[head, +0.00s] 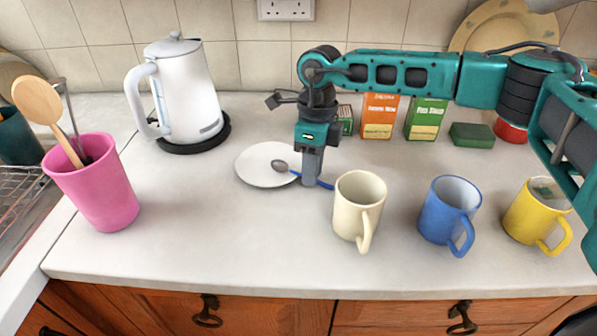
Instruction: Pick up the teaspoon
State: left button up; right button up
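The teaspoon (281,165) has a grey metal bowl and a blue handle. Its bowl lies over the right part of a white saucer (252,172), and its handle reaches right past the rim towards the cream mug (351,205). My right gripper (311,182) points down at the spoon's handle, just right of the saucer. Its fingers hide part of the handle. From this side I cannot tell whether the fingers are closed on it. My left gripper is not in view.
A blue mug (441,218) and a yellow mug (529,217) stand to the right. A white kettle (188,95) is at the back left, a pink utensil cup (94,190) at the left. An orange box (380,117) and a green box (426,119) stand behind. The front-left counter is clear.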

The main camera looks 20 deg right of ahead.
jog(key=shift+f, duration=0.35)
jog(key=shift+c, duration=0.2)
grip_shut()
